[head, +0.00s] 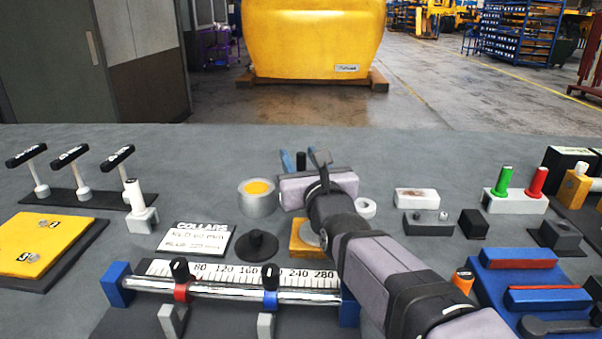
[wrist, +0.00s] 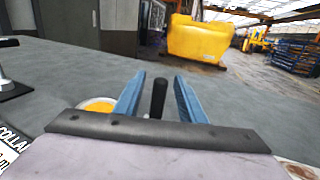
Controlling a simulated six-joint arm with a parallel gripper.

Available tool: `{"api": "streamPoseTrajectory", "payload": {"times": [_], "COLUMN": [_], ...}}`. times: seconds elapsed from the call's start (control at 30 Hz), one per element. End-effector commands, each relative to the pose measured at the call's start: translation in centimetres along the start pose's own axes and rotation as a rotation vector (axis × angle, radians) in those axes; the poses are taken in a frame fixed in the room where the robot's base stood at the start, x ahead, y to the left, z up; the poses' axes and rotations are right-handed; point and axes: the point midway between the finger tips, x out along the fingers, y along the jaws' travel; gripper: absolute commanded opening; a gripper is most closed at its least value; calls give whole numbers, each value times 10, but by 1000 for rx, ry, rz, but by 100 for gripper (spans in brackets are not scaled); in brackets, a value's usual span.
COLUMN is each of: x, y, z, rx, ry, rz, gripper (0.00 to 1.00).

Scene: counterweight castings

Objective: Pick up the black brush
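A black upright handle, seemingly the black brush (head: 301,161), stands beyond my gripper in the head view. In the wrist view the black handle (wrist: 158,98) rises between the two blue fingers, with a gap on either side. Its lower part is hidden behind the gripper body, and no bristles show. My gripper (head: 303,157) is open, its fingers pointing away toward the far side of the table. The fingers also show in the wrist view (wrist: 159,92), apart and not touching the handle. I cannot tell how deep between them the handle is.
A grey pot with yellow contents (head: 256,203) stands left of the gripper, and a white ring (head: 366,208) lies to its right. A COLLARS card (head: 195,242), a black knobbed disc (head: 257,246) and a scale rail (head: 225,290) are nearer. The far table strip is clear.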

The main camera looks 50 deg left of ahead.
Motion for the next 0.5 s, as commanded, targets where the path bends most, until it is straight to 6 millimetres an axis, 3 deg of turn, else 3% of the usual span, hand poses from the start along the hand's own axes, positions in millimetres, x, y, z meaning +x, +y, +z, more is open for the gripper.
{"api": "streamPoseTrajectory", "payload": {"times": [0.23, 0.5], "x": [26, 32], "y": [0, 0], "z": [3, 0], "rx": [0, 0], "ry": [1, 0], "rz": [0, 0], "gripper": [37, 37]}}
